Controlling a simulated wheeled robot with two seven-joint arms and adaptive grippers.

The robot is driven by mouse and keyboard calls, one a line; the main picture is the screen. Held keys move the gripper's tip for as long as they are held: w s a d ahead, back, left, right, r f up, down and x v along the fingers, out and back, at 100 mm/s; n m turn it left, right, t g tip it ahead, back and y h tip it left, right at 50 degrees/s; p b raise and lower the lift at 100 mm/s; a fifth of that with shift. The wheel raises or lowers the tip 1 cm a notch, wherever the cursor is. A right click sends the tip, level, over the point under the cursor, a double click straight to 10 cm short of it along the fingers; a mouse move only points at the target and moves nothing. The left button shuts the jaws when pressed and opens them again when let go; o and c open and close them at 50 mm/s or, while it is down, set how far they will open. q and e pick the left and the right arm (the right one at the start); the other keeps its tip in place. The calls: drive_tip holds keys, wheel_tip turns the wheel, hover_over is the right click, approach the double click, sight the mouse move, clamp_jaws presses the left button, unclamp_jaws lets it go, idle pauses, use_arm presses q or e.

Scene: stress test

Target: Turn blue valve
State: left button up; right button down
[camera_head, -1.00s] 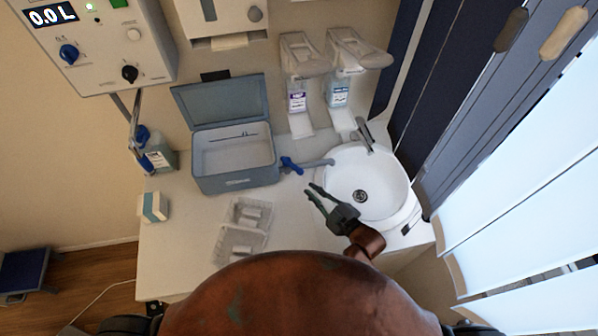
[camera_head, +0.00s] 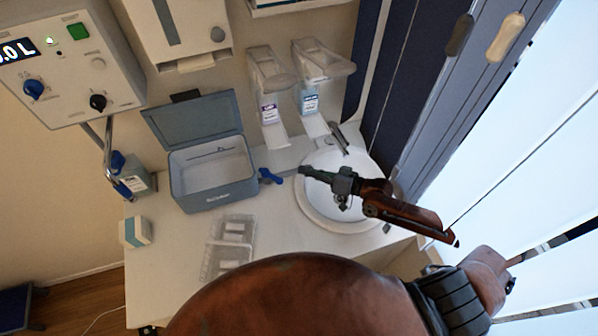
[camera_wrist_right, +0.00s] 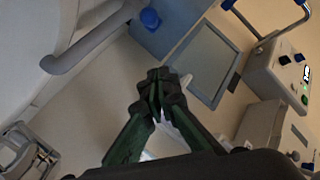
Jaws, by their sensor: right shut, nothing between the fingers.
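The blue valve (camera_head: 270,176) is a small lever handle beside the grey-blue box's right side, in line with the pipe to the sink. In the right wrist view the blue valve (camera_wrist_right: 150,18) shows as a knob near the top, beside the grey pipe (camera_wrist_right: 95,42). My right gripper (camera_head: 303,171) reaches over the sink from the right. Its fingers are shut and empty, pointing left, with the tips a little right of the valve and apart from it in the picture. In the right wrist view its closed fingertips (camera_wrist_right: 158,80) are below the valve. My left gripper does not show.
The grey-blue box (camera_head: 215,195) stands open. The white sink (camera_head: 315,210) lies under my right arm. A clear tray (camera_head: 222,262) sits in front of the box. Two soap dispensers (camera_head: 268,75) (camera_head: 322,62) hang behind. A panel (camera_head: 70,62) with knobs is at upper left.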

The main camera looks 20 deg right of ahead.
sight(270, 177)
drive_tip(key=w+a+f+p, duration=0.2)
drive_tip(key=w+a+f, duration=0.2)
drive_tip(key=a, duration=0.3)
drive_tip(key=shift+a+f, duration=0.2)
drive_tip(key=shift+f, duration=0.3)
drive_tip(key=shift+w, duration=0.1)
